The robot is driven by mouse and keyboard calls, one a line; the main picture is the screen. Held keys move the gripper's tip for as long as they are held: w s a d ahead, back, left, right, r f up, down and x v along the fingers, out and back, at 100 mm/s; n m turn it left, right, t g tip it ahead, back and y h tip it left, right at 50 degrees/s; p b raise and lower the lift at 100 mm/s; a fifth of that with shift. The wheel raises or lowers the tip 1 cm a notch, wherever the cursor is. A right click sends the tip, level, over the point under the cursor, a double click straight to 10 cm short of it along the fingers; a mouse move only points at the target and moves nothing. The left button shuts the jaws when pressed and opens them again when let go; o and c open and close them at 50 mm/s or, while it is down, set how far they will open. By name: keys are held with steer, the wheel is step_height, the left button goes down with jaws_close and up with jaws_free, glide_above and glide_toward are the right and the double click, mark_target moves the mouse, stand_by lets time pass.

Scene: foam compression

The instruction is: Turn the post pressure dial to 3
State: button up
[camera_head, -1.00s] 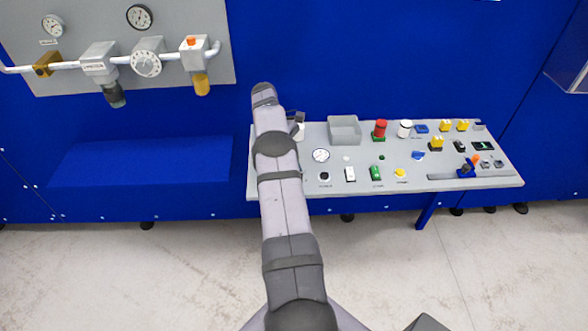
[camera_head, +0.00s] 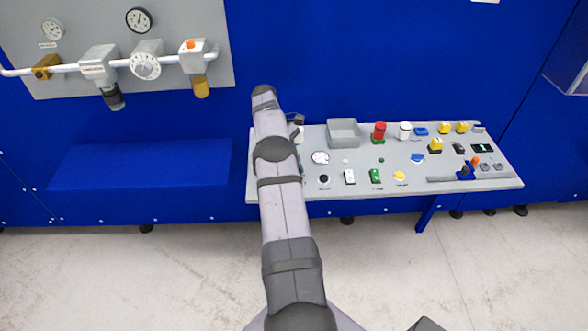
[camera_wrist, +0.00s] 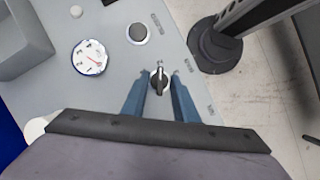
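In the wrist view, a small dial knob (camera_wrist: 158,82) with a dark body and a light pointer ridge stands on the grey panel. Small marks are printed around it, too small to read, and so is its exact setting. My gripper (camera_wrist: 158,97) has its two blue fingers on either side of the knob. The fingers are apart, with visible gaps between them and the knob. In the head view, my arm hides the knob and the gripper at the left end of the panel (camera_head: 410,187).
A round white gauge (camera_wrist: 89,57) and a black button (camera_wrist: 138,33) lie beyond the knob. A wall board (camera_head: 120,25) with pipes and gauges is at upper left.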

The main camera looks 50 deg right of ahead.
step_height(320, 180, up, 10)
stand_by(0.6)
